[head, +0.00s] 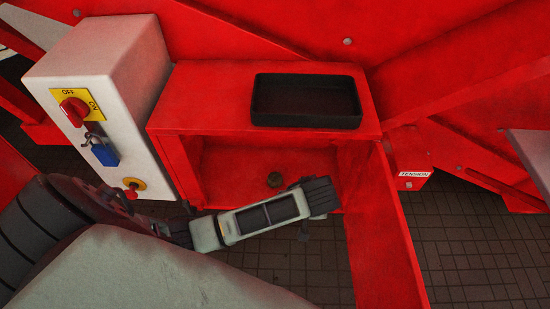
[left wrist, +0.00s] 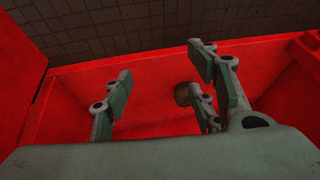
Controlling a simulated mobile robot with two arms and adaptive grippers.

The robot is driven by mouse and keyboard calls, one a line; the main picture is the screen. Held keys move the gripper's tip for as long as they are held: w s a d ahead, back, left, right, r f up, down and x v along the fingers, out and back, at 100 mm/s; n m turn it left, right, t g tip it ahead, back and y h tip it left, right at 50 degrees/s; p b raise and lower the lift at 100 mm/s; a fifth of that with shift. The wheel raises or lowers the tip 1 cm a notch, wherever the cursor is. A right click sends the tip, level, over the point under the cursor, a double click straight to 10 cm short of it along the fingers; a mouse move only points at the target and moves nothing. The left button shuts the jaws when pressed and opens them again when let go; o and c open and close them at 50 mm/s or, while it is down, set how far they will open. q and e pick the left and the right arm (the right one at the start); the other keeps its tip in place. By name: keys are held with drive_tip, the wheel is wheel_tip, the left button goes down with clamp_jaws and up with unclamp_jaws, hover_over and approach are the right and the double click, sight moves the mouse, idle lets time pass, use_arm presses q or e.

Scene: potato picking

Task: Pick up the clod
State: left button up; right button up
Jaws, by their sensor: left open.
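The clod (head: 274,179) is a small dark brown lump inside the red open-fronted box (head: 350,128), on its floor. It also shows in the left wrist view (left wrist: 181,93), partly hidden behind a finger. My left gripper (head: 318,197) reaches in from the left, at the box's front opening, just right of and nearer than the clod. In the left wrist view its fingers (left wrist: 160,92) are spread apart, and the clod appears between them, closer to the right-hand fingers. Nothing is held. My right gripper is not in view.
A black tray (head: 258,121) sits on top of the red box. A white control box (head: 110,65) with a red switch and blue padlock stands at left. A red beam (head: 385,250) runs forward right of the opening. Paved floor (head: 470,235) lies below.

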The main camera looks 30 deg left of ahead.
use_arm(q)
hover_over(278, 178)
drive_tip(key=s+d, duration=0.2)
drive_tip(key=d, duration=0.1)
drive_tip(key=shift+s+a+p, duration=0.1)
drive_tip(key=shift+p, duration=0.35)
drive_tip(key=shift+w+a+r+x, duration=0.1)
drive_tip(key=shift+a+x, duration=0.05)
drive_tip(key=shift+x, duration=0.75)
drive_tip(key=shift+w+a+r+x, duration=0.1)
drive_tip(key=shift+x, duration=0.8)
drive_tip(key=shift+w+a+x, duration=0.1)
drive_tip(key=shift+a+x, duration=0.05)
drive_tip(key=shift+x, duration=0.75)
drive_tip(key=shift+c, duration=0.3)
drive_tip(key=c, duration=1)
drive_tip(key=shift+c, duration=0.3)
